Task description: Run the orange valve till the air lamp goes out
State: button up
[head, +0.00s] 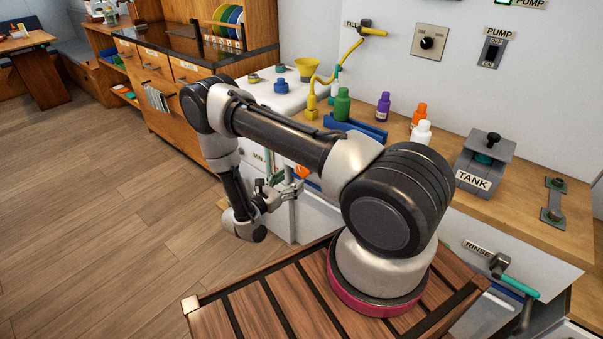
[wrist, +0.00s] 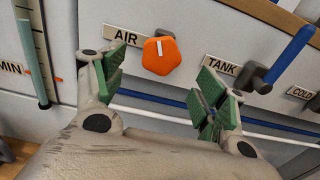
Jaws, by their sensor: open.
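The orange valve (wrist: 162,55) is a faceted knob on the white front panel in the wrist view, right of the AIR label (wrist: 126,37). Its white mark points about straight up in the picture. My gripper (wrist: 161,76) is open, its green-padded fingers on either side of and below the valve, with nothing between them. In the head view my gripper (head: 280,190) is by the cabinet front, with a bit of the orange valve (head: 301,171) showing beside it. I cannot make out an air lamp in either view.
The TANK tap (wrist: 262,78) with its blue handle sits close right of the fingers. The MIN gauge tube (wrist: 34,62) is at the left. A blue rail runs below. Bottles (head: 383,106) and the TANK box (head: 485,160) stand on the counter above.

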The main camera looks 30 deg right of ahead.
jog(key=x, duration=0.7)
jog(key=c, duration=1)
jog(key=shift+n, duration=1.6)
jog(key=shift+c, duration=0.2)
jog(key=o, duration=1)
jog(key=shift+o, duration=0.2)
jog(key=v, duration=1.2)
